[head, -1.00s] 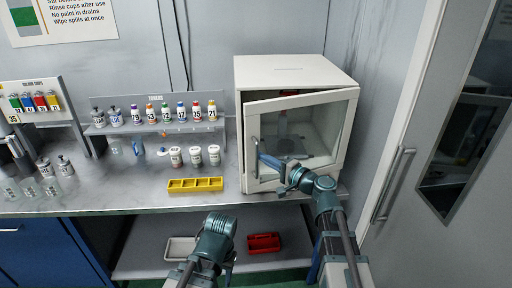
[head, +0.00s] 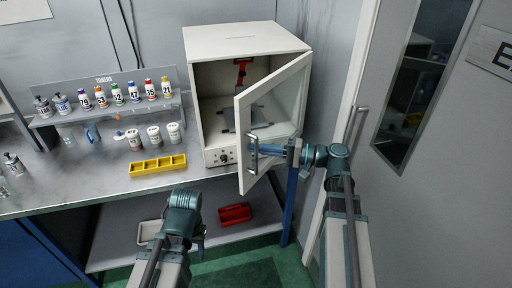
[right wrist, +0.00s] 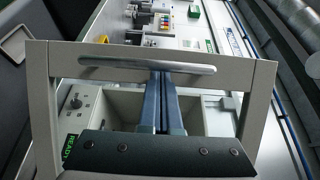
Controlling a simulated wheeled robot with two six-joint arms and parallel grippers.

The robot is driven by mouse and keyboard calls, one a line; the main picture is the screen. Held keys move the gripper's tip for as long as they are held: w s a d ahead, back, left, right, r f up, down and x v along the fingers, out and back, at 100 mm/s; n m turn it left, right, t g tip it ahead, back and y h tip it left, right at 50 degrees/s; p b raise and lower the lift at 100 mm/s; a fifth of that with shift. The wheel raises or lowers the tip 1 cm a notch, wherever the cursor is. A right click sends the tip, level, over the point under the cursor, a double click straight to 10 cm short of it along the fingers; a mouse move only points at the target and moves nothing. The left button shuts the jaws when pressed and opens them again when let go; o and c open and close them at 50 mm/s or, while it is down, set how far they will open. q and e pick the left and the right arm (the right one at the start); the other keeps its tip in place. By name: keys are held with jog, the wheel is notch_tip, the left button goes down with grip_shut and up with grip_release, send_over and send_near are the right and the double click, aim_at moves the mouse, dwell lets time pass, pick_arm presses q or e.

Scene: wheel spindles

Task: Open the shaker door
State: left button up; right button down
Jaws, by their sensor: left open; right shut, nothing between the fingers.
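The shaker (head: 245,40) is a white box on the bench in the head view. Its glass door (head: 275,112) stands partly open, swung out towards me with its hinge side on the right. The inside shows a red part and a grey platform. The metal bar handle (head: 253,160) is on the door's free edge. My right gripper (head: 260,149) is shut with its tips at the handle; in the right wrist view its blue fingers (right wrist: 158,80) meet the handle bar (right wrist: 147,65). I cannot tell whether they are hooked behind it. My left gripper (head: 183,204) is open, low before the bench.
A yellow tray (head: 158,165) and several white cups (head: 154,135) stand left of the shaker. A rack (head: 110,103) of numbered bottles is behind them. A red bin (head: 235,213) sits on the lower shelf. A grey room door (head: 440,130) is close on the right.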

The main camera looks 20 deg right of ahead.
jog(key=v, duration=1.4)
jog(key=shift+a, duration=0.2)
jog(key=a+f+n+g+h, duration=0.2)
jog(key=a+f+g+h, duration=0.3)
jog(key=a+f, duration=0.8)
jog(key=s+a+f+n+g+h, duration=0.3)
jog(key=s+a+f+n+h, duration=0.4)
jog(key=a+h, duration=0.4)
jog(key=shift+s+a+f+h, duration=0.2)
jog(key=shift+s+f+h, duration=0.6)
jog(key=shift+f, duration=0.1)
